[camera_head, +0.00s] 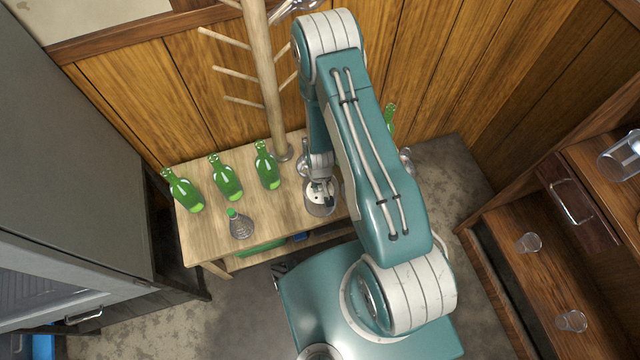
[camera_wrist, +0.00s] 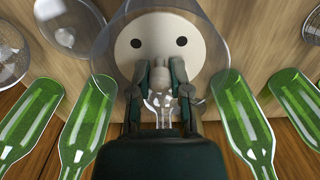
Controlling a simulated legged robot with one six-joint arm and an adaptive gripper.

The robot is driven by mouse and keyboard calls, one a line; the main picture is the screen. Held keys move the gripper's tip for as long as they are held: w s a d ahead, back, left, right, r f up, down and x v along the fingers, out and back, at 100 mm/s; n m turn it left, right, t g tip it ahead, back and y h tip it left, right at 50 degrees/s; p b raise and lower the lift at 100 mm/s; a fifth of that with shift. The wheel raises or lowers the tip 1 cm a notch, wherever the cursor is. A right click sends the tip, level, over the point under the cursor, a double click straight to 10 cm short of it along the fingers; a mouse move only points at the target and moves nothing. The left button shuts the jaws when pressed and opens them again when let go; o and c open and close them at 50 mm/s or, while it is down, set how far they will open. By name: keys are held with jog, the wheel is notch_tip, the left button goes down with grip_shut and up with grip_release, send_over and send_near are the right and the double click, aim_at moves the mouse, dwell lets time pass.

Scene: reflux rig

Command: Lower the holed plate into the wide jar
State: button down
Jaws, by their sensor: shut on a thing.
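The holed plate (camera_wrist: 158,28) is a pale round disc with dark holes and a small knob in the middle. My gripper (camera_wrist: 161,68) is shut on this knob in the wrist view. The clear wide jar (camera_wrist: 216,78) surrounds the plate's outline there; I cannot tell how deep the plate sits in it. In the head view the jar (camera_head: 319,209) stands on the wooden table below my gripper (camera_head: 321,184), with the plate (camera_head: 326,193) pale inside its outline. My arm hides part of this area.
Several green bottles (camera_head: 226,178) stand on the table (camera_head: 205,238), and a green-capped flask (camera_head: 240,225) is near its front edge. A wooden post with pegs (camera_head: 268,85) rises behind the jar. Glassware also flanks the jar in the wrist view (camera_wrist: 70,32).

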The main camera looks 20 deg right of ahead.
aim_at(320, 193)
jog(key=shift+f, duration=2.3)
jog(key=shift+f, duration=0.6)
jog(key=shift+c, duration=2.4)
grip_release()
jog(key=shift+r, duration=0.1)
notch_tip(320, 193, up, 9)
jog(key=shift+f, duration=0.1)
